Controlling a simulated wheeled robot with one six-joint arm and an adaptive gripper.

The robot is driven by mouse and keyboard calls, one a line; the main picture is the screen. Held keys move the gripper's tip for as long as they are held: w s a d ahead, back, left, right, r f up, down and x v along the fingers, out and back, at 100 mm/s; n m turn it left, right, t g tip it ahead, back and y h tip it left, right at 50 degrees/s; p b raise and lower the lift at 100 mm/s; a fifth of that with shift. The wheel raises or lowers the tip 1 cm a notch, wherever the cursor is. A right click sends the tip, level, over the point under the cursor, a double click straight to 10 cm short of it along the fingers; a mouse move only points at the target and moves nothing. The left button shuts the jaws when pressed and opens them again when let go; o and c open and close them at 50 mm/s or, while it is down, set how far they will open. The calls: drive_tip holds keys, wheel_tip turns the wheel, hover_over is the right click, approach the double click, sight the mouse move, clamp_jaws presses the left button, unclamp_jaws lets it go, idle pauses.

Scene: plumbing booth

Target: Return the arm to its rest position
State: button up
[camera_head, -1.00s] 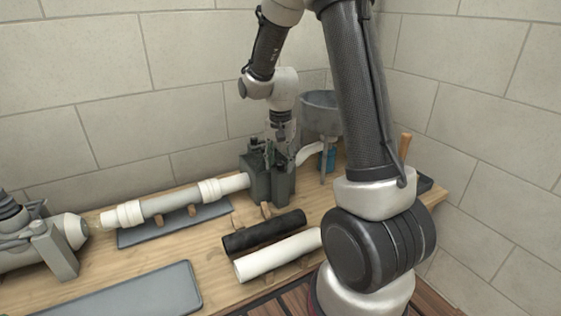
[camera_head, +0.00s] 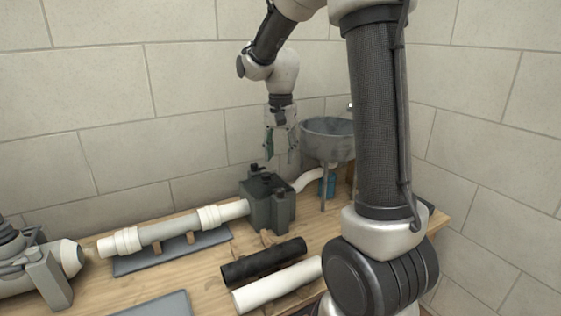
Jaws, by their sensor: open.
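My gripper (camera_head: 281,150) hangs from my arm, pointing down, in the upper middle of the head camera view. Its fingers are apart and nothing shows between them. It is above the dark green-grey block-shaped fixture (camera_head: 268,205) and clear of it, just left of the grey basin (camera_head: 328,138). My arm arches from the lower right up past the top edge of the picture and down to the gripper, so part of it is out of view.
A white pipe with collars (camera_head: 170,231) runs into the fixture's left side. A black tube (camera_head: 264,262) and a white tube (camera_head: 277,285) lie in front on the wooden bench (camera_head: 212,275). A grey machine (camera_head: 40,270) stands far left. Block walls (camera_head: 110,95) close the back and right.

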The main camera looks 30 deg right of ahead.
idle(0.5)
drive_tip(key=s+r+n+t, duration=0.2)
drive_tip(key=s+r+n, duration=0.1)
drive_tip(key=s, duration=0.8)
drive_tip(key=s+a+r+n+t, duration=0.1)
drive_tip(key=s+n, duration=0.5)
drive_tip(key=s, duration=0.6)
wheel_tip(320, 180, up, 3)
drive_tip(key=shift+s+f+t, duration=0.1)
drive_tip(key=shift+s+t, duration=0.05)
drive_tip(key=shift+t, duration=0.55)
drive_tip(key=shift+a, duration=0.1)
